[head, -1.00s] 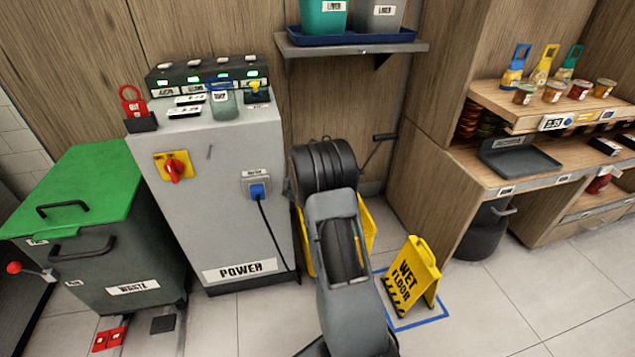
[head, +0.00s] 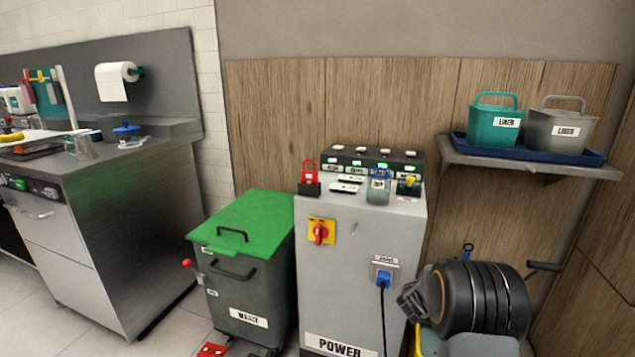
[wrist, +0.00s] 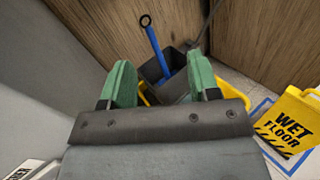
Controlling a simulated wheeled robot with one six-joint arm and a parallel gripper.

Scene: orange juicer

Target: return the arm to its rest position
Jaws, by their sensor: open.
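My gripper (wrist: 161,80) shows in the wrist view with its two green fingers apart and nothing between them. It is over a yellow mop bucket (wrist: 146,98) with a dark wringer and a blue handle (wrist: 156,48). My arm (head: 480,300) is at the lower right of the head view, bent, in front of the bucket area and right of the grey power cabinet. My gripper's fingers cannot be made out in the head view.
The power cabinet (head: 345,265) stands left of my arm, with a green-lidded waste bin (head: 245,275) beyond it. A wall shelf (head: 530,162) holds two liner buckets above my arm. A wet floor sign (wrist: 291,125) is right of my gripper.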

